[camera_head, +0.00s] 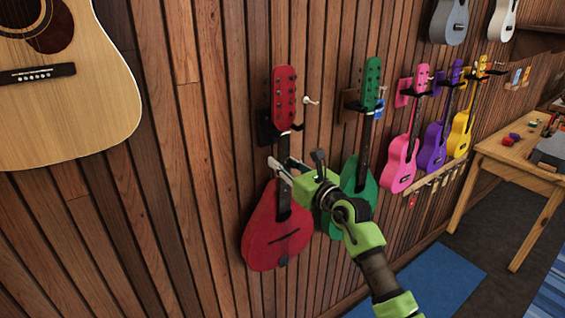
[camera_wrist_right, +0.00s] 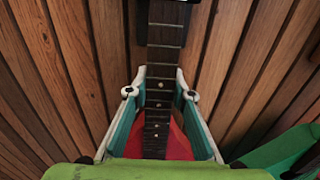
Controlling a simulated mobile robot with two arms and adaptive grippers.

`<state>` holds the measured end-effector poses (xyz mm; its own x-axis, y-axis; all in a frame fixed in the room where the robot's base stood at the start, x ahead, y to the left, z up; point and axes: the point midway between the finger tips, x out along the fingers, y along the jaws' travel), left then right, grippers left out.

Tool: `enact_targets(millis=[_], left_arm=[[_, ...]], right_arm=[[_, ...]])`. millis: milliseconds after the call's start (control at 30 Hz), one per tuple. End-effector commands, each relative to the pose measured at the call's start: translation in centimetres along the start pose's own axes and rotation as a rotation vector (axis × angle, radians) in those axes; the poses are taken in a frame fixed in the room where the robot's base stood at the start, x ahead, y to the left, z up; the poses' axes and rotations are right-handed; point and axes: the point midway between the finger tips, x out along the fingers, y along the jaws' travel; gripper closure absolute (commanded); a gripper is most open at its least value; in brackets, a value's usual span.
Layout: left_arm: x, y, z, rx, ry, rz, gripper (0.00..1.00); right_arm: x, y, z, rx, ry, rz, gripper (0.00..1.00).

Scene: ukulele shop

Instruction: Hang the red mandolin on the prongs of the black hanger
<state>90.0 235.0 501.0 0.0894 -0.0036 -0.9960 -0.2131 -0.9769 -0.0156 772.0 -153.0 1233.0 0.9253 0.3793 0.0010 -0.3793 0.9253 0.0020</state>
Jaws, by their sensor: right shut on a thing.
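The red mandolin (camera_head: 270,235) is upright against the wood wall, with its red headstock (camera_head: 284,97) at the top and its round body below. The black hanger (camera_head: 266,128) is on the wall just under the headstock, with a prong showing at the right of the neck. Whether the headstock rests on the prongs I cannot tell. My right gripper (camera_head: 279,168) is shut on the mandolin's neck, below the hanger. In the right wrist view the dark fretted neck (camera_wrist_right: 160,95) runs between the fingers, with the red body (camera_wrist_right: 180,145) behind them. My left gripper is not in view.
A green instrument (camera_head: 372,85) hangs close at the right, partly behind my right arm. Pink (camera_head: 400,165), purple (camera_head: 432,150) and yellow (camera_head: 460,135) ukuleles hang farther along. A white peg (camera_head: 311,101) is beside the red headstock. A wooden table (camera_head: 515,155) stands at the right.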

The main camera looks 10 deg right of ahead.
Motion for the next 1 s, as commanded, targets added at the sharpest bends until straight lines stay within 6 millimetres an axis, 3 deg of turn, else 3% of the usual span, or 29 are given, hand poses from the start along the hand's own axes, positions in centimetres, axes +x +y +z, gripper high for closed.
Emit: enact_targets(millis=[33, 1000], left_arm=[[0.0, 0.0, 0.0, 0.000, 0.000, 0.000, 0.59], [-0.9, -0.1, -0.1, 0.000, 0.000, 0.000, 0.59]], right_arm=[[0.0, 0.0, 0.6, -0.001, -0.012, -0.001, 1.00], [-1.2, -0.1, 0.7, -0.001, -0.012, -0.002, 1.00]])
